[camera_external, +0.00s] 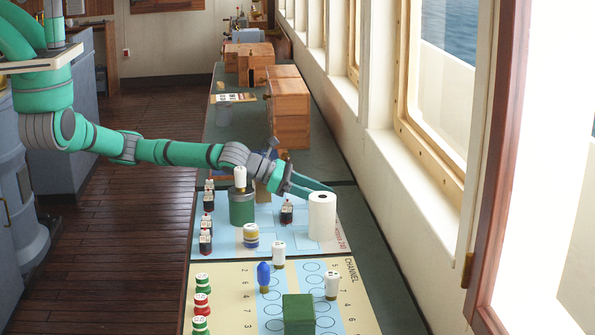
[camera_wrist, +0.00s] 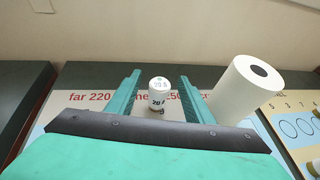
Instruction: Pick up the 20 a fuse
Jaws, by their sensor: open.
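The 20 A fuse (camera_wrist: 157,100) is a small white cylinder with a narrower top and "20" printed on it. In the wrist view it stands upright on the board, between the two green fingers of my gripper (camera_wrist: 159,76), with a gap on each side. The gripper is open and empty. In the external view my gripper (camera_external: 312,186) is low over the far part of the blue board, just behind the white roll. I cannot make out the fuse in that view.
The white roll (camera_external: 322,217) stands close to my gripper; it also shows in the wrist view (camera_wrist: 238,92). A green canister (camera_external: 242,208) and several dark bottles stand on the blue board. The cream board (camera_external: 230,312) holds several small pieces and a green block (camera_external: 299,314). Wooden boxes (camera_external: 291,133) stand behind.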

